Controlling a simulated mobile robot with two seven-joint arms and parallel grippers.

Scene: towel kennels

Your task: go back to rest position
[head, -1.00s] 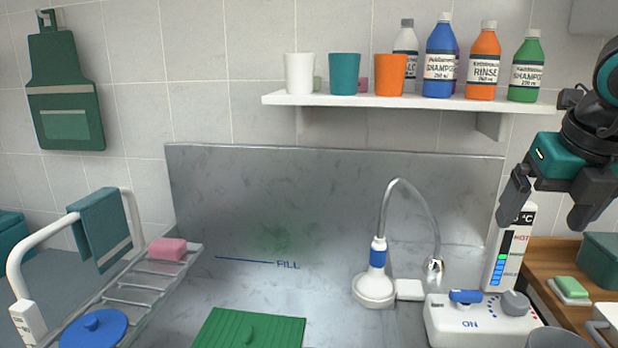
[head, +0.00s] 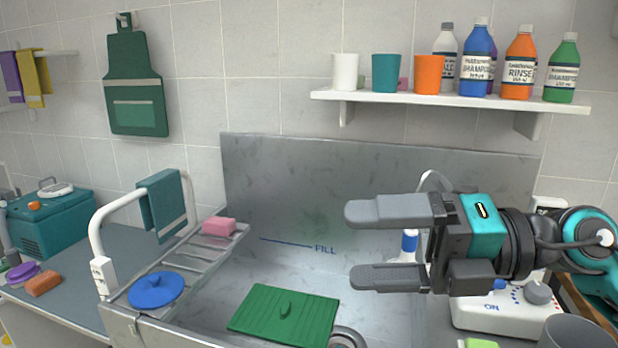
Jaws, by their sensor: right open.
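My right gripper (head: 362,245) reaches in from the right in the head view. Its two grey fingers point left and are spread apart, with nothing between them. It hangs in front of the steel tub's back panel (head: 290,175) and hides most of the shower hose and part of the control box (head: 500,312). My left gripper is not in view.
A green ribbed mat (head: 270,312) lies in the tub. A rack (head: 205,262) holds a pink sponge (head: 219,226) and a blue lid (head: 156,289). A towel (head: 163,205) hangs on a white rail. A shelf (head: 420,98) carries cups and bottles. A grey cup (head: 575,332) stands lower right.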

